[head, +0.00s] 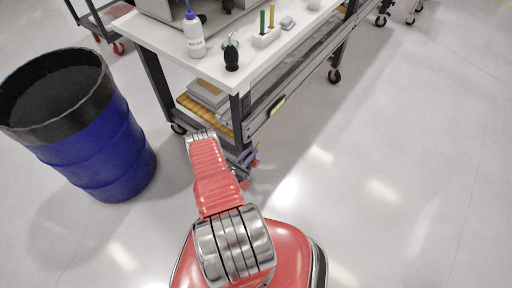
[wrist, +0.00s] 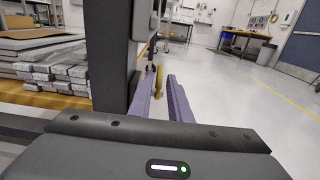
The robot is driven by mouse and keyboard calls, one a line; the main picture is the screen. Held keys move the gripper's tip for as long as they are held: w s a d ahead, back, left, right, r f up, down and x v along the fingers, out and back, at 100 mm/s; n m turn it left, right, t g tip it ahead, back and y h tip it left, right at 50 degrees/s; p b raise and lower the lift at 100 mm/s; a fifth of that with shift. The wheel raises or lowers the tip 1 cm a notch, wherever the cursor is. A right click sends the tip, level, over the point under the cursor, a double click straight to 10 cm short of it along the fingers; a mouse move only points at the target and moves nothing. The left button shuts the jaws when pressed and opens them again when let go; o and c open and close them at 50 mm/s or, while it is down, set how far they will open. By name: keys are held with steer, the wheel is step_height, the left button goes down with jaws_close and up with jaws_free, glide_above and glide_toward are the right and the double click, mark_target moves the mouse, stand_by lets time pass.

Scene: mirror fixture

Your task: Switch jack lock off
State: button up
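My gripper (wrist: 160,84) has two purple fingers that stand apart in the wrist view. A small yellow, brass-like piece (wrist: 158,82) shows in the gap near the fingertips, with no clear contact. It may be the jack lock, but it is too small to be sure. In the head view my gripper (head: 248,156) is low beside the near corner leg of the white-topped workbench (head: 160,42). Small yellow and red bits show at its tip there. My arm hides part of this area.
The dark bench leg (wrist: 108,55) stands close left of the fingers. Stacked grey bars (wrist: 62,68) lie on the lower shelf. A blue barrel (head: 95,150) stands left of my arm. A bottle (head: 194,35) stands on the bench. The floor to the right is clear.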

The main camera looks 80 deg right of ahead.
mark_target(257, 146)
steer(key=shift+x, duration=2.1)
jaws_close()
